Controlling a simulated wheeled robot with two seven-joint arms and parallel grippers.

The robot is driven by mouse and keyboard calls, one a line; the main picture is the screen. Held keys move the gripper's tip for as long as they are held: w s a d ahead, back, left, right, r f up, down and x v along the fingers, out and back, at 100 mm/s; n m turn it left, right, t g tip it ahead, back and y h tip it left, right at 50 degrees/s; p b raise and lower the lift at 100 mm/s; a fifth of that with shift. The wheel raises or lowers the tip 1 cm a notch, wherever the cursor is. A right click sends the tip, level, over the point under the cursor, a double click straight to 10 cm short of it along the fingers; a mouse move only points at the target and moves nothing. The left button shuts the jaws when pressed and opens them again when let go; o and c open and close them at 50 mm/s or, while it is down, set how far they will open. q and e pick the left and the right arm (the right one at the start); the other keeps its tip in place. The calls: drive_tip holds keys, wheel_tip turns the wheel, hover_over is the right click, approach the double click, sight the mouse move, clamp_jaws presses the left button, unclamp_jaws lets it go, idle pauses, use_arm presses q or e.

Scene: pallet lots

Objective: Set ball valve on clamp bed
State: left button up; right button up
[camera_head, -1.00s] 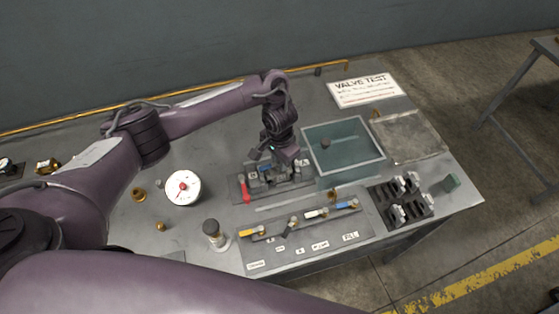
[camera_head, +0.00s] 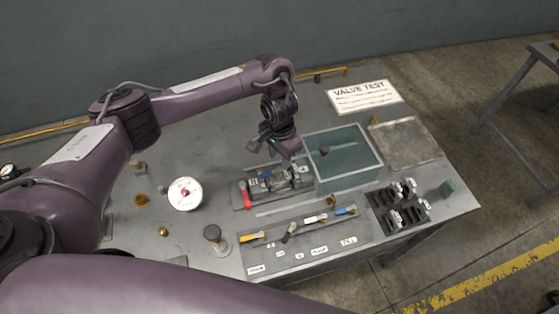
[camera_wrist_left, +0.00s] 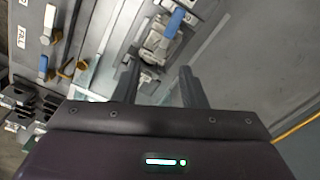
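The clamp bed (camera_head: 240,200) is a dark plate on the bench carrying metal clamp parts and a red lever. A metal valve body with a blue lever (camera_wrist_left: 174,22) appears to lie on the clamp bed in the left wrist view; in the head view its parts are too small to separate. My left gripper (camera_head: 277,149) hangs above the clamp bed. In the left wrist view its two fingers (camera_wrist_left: 159,72) are apart, with nothing between them, and the valve body lies beyond their tips. My right gripper is out of view.
A clear-walled tank (camera_head: 350,182) stands right of the clamp bed. A black fixture (camera_head: 384,205), round gauge (camera_head: 185,194), dark-capped post (camera_head: 213,234) and VALVE TEST sign (camera_head: 364,95) surround it.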

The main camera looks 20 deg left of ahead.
use_arm(q)
wheel_tip(320, 180, up, 6)
drive_tip(key=shift+f+p, duration=0.2)
drive_tip(key=shift+p, duration=0.3)
